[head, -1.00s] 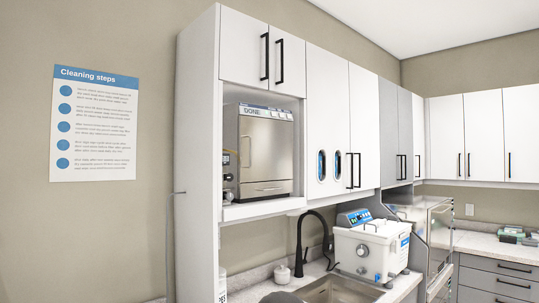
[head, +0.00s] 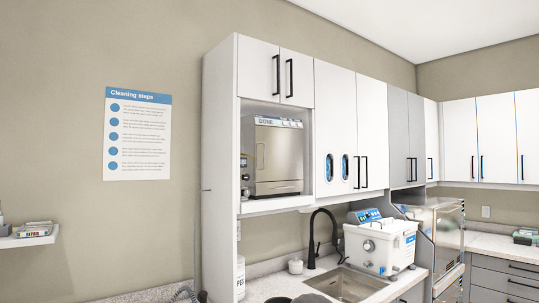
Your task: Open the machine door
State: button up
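A steel-fronted machine (head: 274,158) sits in the open niche of the white wall cabinet in the head view. Its top panel reads "DONE". Its front door (head: 280,160) looks shut, with a bar low on the front. A second steel machine (head: 446,232) stands on the right beyond the sink, seen at an angle; the state of its front cannot be told. My gripper is not in view.
A white unit with blue labels (head: 380,245) stands beside the sink (head: 345,284) and black faucet (head: 312,240). Wall cabinets (head: 335,130) surround the niche. A small shelf (head: 25,240) is at far left. A cleaning poster (head: 137,135) hangs on the wall.

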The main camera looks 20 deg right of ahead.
aim_at(278, 152)
jog(key=z, duration=0.4)
jog(key=i, duration=1)
jog(key=z, duration=0.2)
